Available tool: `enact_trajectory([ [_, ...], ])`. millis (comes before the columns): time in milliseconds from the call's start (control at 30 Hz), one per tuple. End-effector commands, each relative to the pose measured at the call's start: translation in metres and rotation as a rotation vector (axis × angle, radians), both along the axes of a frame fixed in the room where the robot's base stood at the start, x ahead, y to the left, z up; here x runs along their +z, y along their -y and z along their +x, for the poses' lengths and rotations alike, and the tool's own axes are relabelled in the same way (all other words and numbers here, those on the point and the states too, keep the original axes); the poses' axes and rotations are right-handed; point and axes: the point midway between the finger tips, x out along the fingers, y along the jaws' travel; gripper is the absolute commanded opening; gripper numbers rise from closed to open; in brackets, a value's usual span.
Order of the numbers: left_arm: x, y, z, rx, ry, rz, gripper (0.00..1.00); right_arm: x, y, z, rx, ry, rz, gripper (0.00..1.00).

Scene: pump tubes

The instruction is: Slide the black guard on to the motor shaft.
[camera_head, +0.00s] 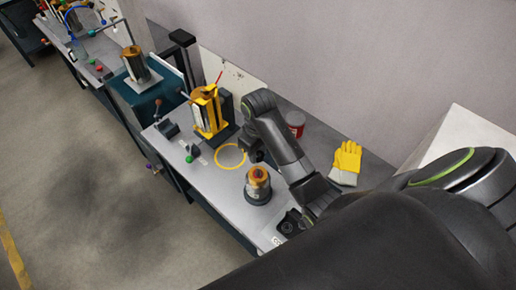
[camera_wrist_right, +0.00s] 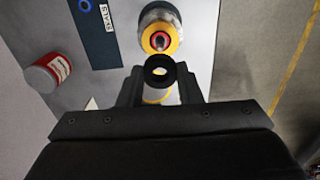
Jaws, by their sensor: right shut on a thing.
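The black guard (camera_wrist_right: 151,77) is a small black ring with a hole through it, held between the fingertips of my right gripper (camera_wrist_right: 160,90) in the right wrist view. My right gripper (camera_head: 256,156) is shut on it. The motor (camera_wrist_right: 158,14) stands just ahead of the guard, with a yellow-orange top and a reddish shaft (camera_wrist_right: 159,41) at its centre. The guard looks apart from the shaft in the picture. In the head view the motor (camera_head: 258,190) stands on a dark round base, close to my right gripper. The guard is too small to make out there. My left gripper is out of view.
A yellow ring (camera_head: 219,164) is marked on the grey bench (camera_head: 228,186). A yellow-framed pump unit (camera_head: 208,113) stands behind left. A dark blue strip labelled SEALS (camera_wrist_right: 96,40) lies near the motor.

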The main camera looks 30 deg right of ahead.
Motion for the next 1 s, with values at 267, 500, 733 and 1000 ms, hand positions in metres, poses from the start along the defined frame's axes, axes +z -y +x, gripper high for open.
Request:
enact_trajectory([
  [267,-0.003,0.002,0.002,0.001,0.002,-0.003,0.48,-0.005,0.000,0.000,0.000,0.000,0.000,0.11],
  [500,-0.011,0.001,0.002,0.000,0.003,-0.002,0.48,-0.027,0.000,0.000,-0.001,-0.002,0.000,0.11],
  [733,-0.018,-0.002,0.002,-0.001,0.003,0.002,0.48,-0.047,0.000,0.000,0.000,-0.002,0.000,0.11],
  [1000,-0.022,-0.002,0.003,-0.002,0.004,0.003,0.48,-0.058,0.000,0.000,0.000,-0.001,0.001,0.11],
])
